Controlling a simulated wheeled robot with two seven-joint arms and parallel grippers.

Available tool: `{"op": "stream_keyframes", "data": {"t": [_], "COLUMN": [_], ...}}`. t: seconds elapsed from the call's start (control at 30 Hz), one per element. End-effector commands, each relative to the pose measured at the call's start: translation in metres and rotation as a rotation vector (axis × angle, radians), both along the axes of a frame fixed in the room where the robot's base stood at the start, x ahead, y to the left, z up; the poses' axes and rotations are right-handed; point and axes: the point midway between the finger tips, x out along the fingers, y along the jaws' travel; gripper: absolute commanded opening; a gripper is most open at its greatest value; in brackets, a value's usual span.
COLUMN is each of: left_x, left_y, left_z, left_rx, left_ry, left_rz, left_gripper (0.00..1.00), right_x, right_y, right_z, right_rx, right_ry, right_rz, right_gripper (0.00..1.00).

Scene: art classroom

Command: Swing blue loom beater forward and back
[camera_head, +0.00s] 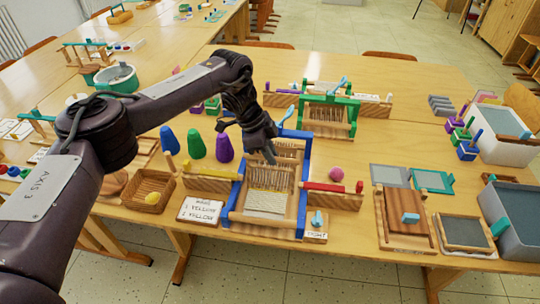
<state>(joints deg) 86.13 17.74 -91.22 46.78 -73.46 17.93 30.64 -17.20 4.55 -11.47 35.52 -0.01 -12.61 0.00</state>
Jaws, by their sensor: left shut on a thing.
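The blue loom (232,196) stands on the near table, with a wooden frame, blue side posts and pale woven cloth (266,202) at its front. Its blue beater (291,134) spans the rear part of the loom, over the warp threads. My left gripper (270,157) reaches in from the left and is shut on the beater near its middle. The dark fingers hide part of the beater and the threads behind. My right gripper is out of view.
A green loom (328,116) stands close behind. Purple (224,148), green and blue cones stand to the left. A basket with a yellow ball (152,198) and a label card (201,210) lie front left. A pink ball (336,173) and red-topped block flank the loom's right.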

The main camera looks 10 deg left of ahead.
Motion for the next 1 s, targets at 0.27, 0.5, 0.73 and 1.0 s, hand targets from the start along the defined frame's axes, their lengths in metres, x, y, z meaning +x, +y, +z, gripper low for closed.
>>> {"op": "stream_keyframes", "data": {"t": [0.27,0.5,0.73,1.0], "left_x": [0.001,0.0,0.0,0.001], "left_y": [0.0,0.0,0.001,0.015], "left_z": [0.0,0.0,0.002,0.035], "left_rx": [0.0,0.0,-0.001,-0.002], "left_ry": [-0.002,-0.002,-0.002,-0.006], "left_rz": [0.0,0.0,0.001,0.001], "left_gripper": [0.0,0.36,0.36,0.36], "right_x": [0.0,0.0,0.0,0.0], "right_y": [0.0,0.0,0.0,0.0], "right_z": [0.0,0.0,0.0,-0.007], "right_rx": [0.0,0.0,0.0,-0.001], "right_ry": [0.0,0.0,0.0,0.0], "right_rz": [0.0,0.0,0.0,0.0], "right_gripper": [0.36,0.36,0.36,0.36]}}
